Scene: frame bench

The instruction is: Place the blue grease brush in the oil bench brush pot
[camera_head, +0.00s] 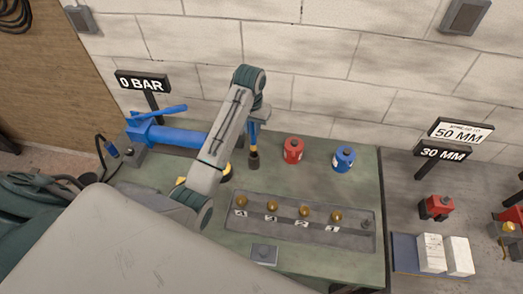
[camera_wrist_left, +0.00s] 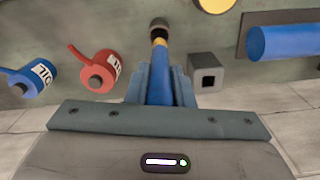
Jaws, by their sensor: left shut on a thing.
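The blue grease brush (camera_head: 253,134) hangs bristles down from my left gripper (camera_head: 258,113), which is shut on its handle, above the back of the green bench (camera_head: 350,225). In the left wrist view the brush (camera_wrist_left: 159,60) shows its blue handle, yellow band and dark bristles between the fingers (camera_wrist_left: 160,88). A grey block with a dark square opening (camera_wrist_left: 208,73) stands beside the brush; it looks like the brush pot, but I see no label on it. My arm seems to hide it in the head view. The brush is outside it. My right gripper is out of view.
A red can (camera_head: 293,150) and a blue can (camera_head: 344,158) stand on the bench right of the brush. A blue cylinder tool (camera_head: 175,137) lies left. A tray with several numbered brass knobs (camera_head: 300,222) is in front. The block wall rises close behind.

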